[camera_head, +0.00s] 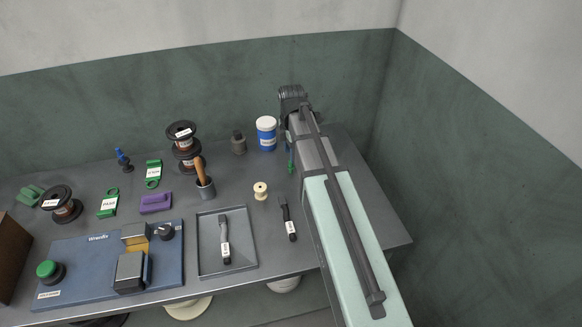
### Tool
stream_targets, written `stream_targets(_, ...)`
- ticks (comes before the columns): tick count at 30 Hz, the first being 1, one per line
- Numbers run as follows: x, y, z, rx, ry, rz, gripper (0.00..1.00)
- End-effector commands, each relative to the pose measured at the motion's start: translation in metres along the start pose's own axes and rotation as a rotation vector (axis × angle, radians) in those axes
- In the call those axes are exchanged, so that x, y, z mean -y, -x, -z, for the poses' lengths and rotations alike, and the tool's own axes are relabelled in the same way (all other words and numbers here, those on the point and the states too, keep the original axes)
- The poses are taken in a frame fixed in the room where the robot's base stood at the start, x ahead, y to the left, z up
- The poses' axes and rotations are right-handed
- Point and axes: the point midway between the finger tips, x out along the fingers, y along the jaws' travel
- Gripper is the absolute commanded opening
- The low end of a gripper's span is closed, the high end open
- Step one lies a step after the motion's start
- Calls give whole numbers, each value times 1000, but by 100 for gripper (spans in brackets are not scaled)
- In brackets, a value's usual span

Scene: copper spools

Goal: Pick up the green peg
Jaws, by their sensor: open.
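A thin green upright thing, seemingly the green peg (291,161), stands at the back right of the table, close against the left edge of my arm in the picture. Its lower part shows beside the arm; the rest is partly hidden or too small to make out. My gripper (292,95) is at the far end of the arm, above the back of the table and higher in the picture than the peg. It is open and holds nothing that I can see. Its fingertips are not clearly visible, and its exact distance from the peg cannot be told.
A white-and-blue jar (266,134) and a dark bottle (239,143) stand left of the peg. A cream spool (261,190) and a dark labelled tool (288,218) lie nearer. A grey tray (206,262), copper spools (181,134) and a blue fixture board (75,262) fill the left.

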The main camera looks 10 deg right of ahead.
Motion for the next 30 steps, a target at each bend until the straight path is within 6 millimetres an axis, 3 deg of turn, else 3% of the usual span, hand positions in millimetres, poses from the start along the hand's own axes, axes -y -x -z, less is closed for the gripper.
stream_targets(4, 0, -14, 0, 0, 0, 1, 46)
stream_targets(14, -1, -25, 0, 0, 0, 1, 46)
stream_targets(25, -4, -65, 0, 0, 0, 1, 46)
stream_targets(30, -4, -71, 0, 0, 0, 1, 46)
